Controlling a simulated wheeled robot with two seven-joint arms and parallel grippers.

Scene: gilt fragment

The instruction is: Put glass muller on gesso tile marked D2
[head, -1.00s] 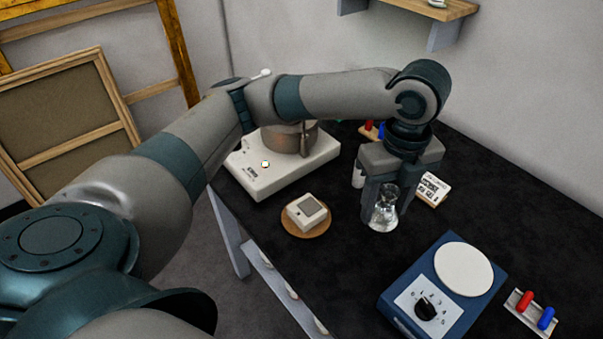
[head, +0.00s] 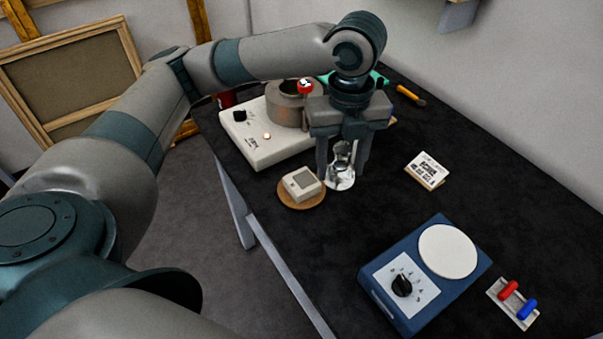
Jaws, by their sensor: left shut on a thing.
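The clear glass muller (head: 341,172) is upright between the fingers of my left gripper (head: 341,176), which is shut on it. It is just right of a round wooden coaster (head: 285,198). I cannot tell whether its base touches the black table. On the coaster lies a small off-white block (head: 302,183) with a grey square on top. No D2 mark is legible on it, so I cannot tell whether it is the gesso tile. My right gripper is not in view.
A white hot plate (head: 265,140) with a metal pot (head: 288,105) stands behind the coaster. A small printed box (head: 427,170) lies to the right. A blue device with a round white plate (head: 447,250) and a red-and-blue piece (head: 513,303) are nearer. The table's middle is clear.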

